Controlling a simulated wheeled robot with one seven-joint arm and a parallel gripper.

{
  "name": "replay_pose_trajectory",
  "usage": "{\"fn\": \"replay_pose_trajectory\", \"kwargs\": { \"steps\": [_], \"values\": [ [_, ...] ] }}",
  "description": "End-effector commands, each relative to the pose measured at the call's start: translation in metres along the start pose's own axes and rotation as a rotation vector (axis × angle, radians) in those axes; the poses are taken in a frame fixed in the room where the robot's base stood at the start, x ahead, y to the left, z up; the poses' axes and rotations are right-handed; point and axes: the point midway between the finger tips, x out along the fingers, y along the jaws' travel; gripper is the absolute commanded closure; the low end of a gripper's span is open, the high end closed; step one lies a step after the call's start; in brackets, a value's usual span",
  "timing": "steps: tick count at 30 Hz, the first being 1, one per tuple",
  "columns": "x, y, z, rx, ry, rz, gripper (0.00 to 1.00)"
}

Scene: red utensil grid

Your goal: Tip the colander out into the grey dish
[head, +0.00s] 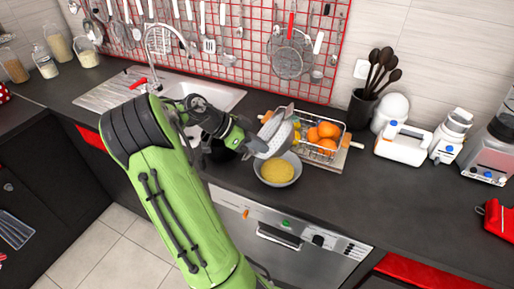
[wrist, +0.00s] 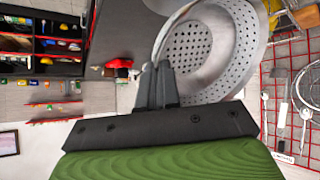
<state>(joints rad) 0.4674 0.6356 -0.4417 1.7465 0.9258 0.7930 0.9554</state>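The metal colander (head: 272,135) is held tilted on its side, just above and behind the grey dish (head: 264,181). The dish stands on the counter with a yellow heap (head: 278,171) in it. My gripper (head: 250,143) is at the colander's left side.
A wire basket of oranges (head: 322,134) stands on a board close behind the dish. The sink (head: 215,97) is to the left. A black utensil pot (head: 361,108) and white appliances (head: 402,142) stand to the right. The counter right of the dish is clear.

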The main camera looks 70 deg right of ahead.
Motion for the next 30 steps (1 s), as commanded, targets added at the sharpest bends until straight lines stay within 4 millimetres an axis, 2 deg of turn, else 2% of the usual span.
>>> {"fn": "replay_pose_trajectory", "kwargs": {
  "steps": [3, 12, 23, 30],
  "values": [
    [0.002, 0.001, -0.001, 0.01, -0.014, -0.007, 1.0],
    [0.032, 0.008, 0.008, 0.101, -0.236, -0.113, 1.0],
    [0.031, 0.01, 0.003, 0.117, -0.295, -0.141, 1.0],
    [0.05, 0.018, -0.001, 0.196, -0.473, -0.227, 1.0]
  ]
}}
